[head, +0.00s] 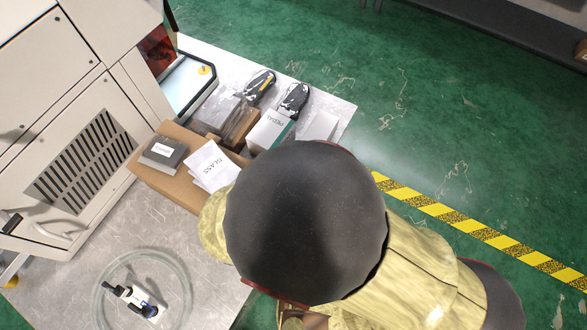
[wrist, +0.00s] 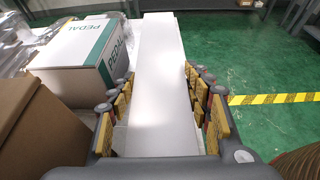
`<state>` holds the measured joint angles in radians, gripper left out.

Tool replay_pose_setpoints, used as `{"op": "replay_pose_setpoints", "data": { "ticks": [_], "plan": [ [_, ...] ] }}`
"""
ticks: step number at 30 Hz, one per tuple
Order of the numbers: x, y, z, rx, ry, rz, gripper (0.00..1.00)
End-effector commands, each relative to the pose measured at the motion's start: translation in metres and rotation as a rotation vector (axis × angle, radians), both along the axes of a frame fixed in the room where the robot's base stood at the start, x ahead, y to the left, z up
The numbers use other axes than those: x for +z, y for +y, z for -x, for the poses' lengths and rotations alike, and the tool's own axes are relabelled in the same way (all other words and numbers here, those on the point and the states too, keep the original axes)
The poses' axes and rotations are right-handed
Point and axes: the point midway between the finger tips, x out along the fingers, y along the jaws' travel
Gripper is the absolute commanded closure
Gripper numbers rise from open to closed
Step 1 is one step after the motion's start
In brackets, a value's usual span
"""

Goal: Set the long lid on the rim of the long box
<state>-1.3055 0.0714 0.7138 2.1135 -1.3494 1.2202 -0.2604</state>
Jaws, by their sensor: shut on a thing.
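In the wrist view my gripper (wrist: 160,78) is shut on a long, flat white piece, the long lid (wrist: 162,45), with its fingers along both long sides. The lid runs away from me, its far end near the top of the picture. A pale strip shows low along its left side; I cannot tell whether this is the long box underneath. In the head view a white end (head: 320,126) shows beyond my arm, beside the PEDAL box; I cannot tell whether it is lid or box. My gripper is hidden there by my arm.
The PEDAL box (wrist: 80,55) stands close left of the lid, with a brown carton (wrist: 35,125) nearer. The head view shows white GLASS packets (head: 211,166), a grey box (head: 163,152) and two dark shoe-like items (head: 293,99). Green floor lies to the right.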

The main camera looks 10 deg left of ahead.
Motion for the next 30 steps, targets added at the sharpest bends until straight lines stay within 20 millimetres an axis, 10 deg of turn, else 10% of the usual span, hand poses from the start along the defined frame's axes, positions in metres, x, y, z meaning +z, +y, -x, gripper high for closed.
{"op": "replay_pose_setpoints", "data": {
  "ticks": [2, 3, 13, 30],
  "plan": [
    [0.0, 0.0, 0.0, 0.0, 0.0, 0.0, 0.75],
    [0.0, 0.0, 0.0, 0.0, 0.0, 0.0, 0.48],
    [0.0, 0.0, 0.0, 0.0, 0.0, 0.0, 0.3],
    [0.028, 0.001, 0.0, 0.0, -0.003, -0.008, 0.29]
  ]
}}
